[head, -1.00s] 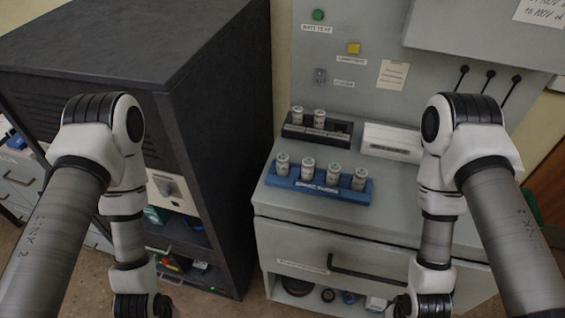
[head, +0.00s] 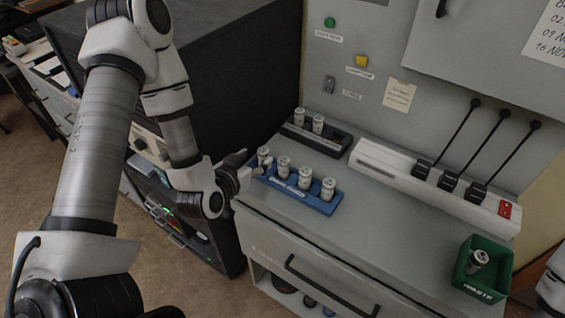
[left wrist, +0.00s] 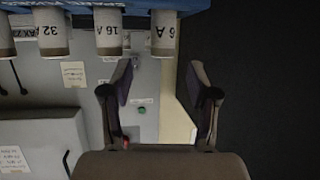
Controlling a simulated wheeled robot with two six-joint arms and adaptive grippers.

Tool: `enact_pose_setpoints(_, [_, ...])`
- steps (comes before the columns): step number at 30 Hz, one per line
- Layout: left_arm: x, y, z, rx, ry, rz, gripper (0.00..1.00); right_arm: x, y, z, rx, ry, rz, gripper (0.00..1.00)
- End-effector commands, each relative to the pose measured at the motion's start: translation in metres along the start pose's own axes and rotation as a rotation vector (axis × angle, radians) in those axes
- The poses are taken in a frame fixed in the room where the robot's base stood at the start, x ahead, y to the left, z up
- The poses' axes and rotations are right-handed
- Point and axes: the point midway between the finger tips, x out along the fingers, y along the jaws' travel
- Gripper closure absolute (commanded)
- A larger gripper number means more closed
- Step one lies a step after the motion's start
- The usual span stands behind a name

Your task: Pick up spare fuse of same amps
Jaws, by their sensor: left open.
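A blue rack (head: 312,201) on the grey console top holds several upright white fuses in a row. My left gripper (head: 243,170) is open and empty at the rack's left end, close to the leftmost fuse (head: 264,156). In the left wrist view, which is upside down, the open fingers (left wrist: 161,85) line up with the end fuse (left wrist: 163,35), whose marking looks like 6 A. Beside it are fuses marked 16 A (left wrist: 108,34) and 32 A (left wrist: 51,34); another is cut off at the edge. A used-looking fuse (head: 478,261) lies in a green waste bin (head: 484,293). My right gripper is out of view.
A dark rack (head: 326,143) with two fuses stands behind the blue one. A white unit (head: 392,174) with three black levers and a red switch lies along the panel. A dark cabinet (head: 245,85) stands close at left.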

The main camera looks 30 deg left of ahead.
Motion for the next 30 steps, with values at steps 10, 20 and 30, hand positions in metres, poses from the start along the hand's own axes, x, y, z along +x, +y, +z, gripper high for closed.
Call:
enact_pose_setpoints(10, [0.048, -0.002, 0.003, 0.003, -0.002, 0.001, 0.40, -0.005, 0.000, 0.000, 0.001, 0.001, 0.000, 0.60])
enact_pose_setpoints(20, [0.063, -0.002, 0.006, -0.001, -0.004, 0.001, 0.47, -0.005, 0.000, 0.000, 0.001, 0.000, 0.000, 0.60])
enact_pose_setpoints(30, [0.062, -0.002, 0.006, -0.001, -0.004, 0.001, 1.00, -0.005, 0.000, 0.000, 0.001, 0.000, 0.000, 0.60])
